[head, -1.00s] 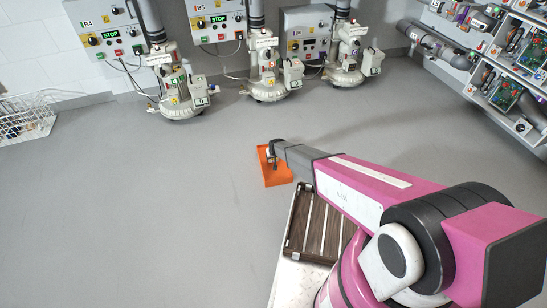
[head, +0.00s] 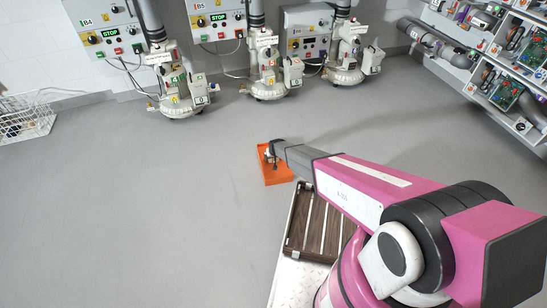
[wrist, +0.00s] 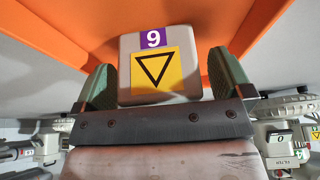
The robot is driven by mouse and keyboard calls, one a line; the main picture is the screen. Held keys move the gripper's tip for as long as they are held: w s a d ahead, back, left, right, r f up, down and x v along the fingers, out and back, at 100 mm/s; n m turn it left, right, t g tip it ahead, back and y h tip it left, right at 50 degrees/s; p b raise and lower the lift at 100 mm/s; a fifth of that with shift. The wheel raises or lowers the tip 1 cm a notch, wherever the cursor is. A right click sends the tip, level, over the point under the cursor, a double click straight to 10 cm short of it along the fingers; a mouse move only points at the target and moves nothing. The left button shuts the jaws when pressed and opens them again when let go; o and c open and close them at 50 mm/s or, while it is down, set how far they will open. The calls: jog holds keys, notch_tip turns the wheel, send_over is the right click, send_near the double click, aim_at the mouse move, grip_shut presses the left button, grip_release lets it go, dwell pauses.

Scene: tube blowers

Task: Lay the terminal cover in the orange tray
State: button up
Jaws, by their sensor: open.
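The terminal cover (wrist: 159,70) is a pale block with a purple "9" label and a yellow triangle sign, seen in the wrist view. My gripper (wrist: 165,85) is open, with a green finger pad on each side of the cover and a slight gap at least on the right. The orange tray (wrist: 275,15) shows behind and around the cover; I cannot tell whether the cover rests on its floor. In the head view the orange tray (head: 277,179) is on the far side of a brown slatted deck, and my gripper (head: 270,157) reaches down at its far part.
Several pale blower units (head: 270,75) stand along the back wall beneath control boxes. A shelf rack (head: 505,75) with parts is at the right. A white wire basket (head: 25,120) is at far left. The grey floor (head: 140,210) left of the tray is clear.

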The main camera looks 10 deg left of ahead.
jog(key=shift+r, duration=0.1)
jog(key=w+v, duration=0.1)
jog(key=v, duration=1.2)
jog(key=s+d+r+m+g+h, duration=0.1)
jog(key=s+d+r, duration=0.3)
jog(key=d+r, duration=0.55)
jog(key=s+d+r+m+g, duration=0.1)
jog(key=s+d+r, duration=0.2)
jog(key=d+r, duration=0.65)
jog(key=s+d+r+m+g+h, duration=0.15)
jog(key=s+d+r, duration=0.25)
jog(key=d+r, duration=0.6)
jog(key=s+d+r+m, duration=0.1)
jog(key=s+d+r, duration=0.7)
jog(key=s+d, duration=0.3)
jog(key=d, duration=0.2)
jog(key=shift+d+m+g, duration=0.3)
jog(key=shift+m+g, duration=0.05)
jog(key=shift+y, duration=0.25)
